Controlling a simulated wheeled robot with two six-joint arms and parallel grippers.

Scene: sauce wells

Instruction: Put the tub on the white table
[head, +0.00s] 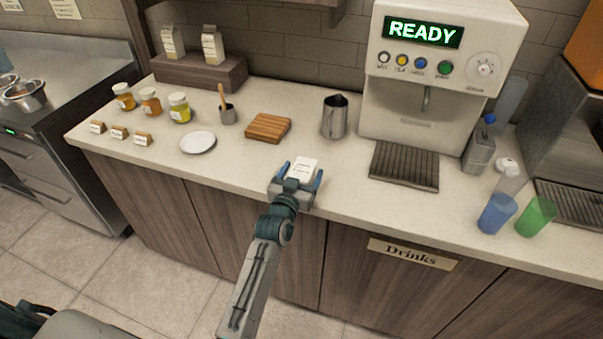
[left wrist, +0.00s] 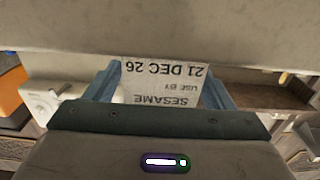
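A small white tub (head: 304,167) with a printed label is at the front edge of the pale counter (head: 345,190), left of the coffee machine. In the left wrist view its label (left wrist: 163,82) reads upside down: "SESAME", "USE BY", "21 DEC 26". My left gripper (head: 301,178) reaches it from the front, one blue finger on each side of the tub. The fingers are very close to its sides; I cannot tell whether they press on it. Its lower part is hidden by the gripper. My right gripper is not in view. I see no separate white table.
A coffee machine (head: 435,75) with a drip tray (head: 404,166) stands to the right. A metal pitcher (head: 334,117), a wooden board (head: 268,128) and a white plate (head: 198,142) are behind and left. Blue (head: 496,213) and green (head: 536,216) cups are at right.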

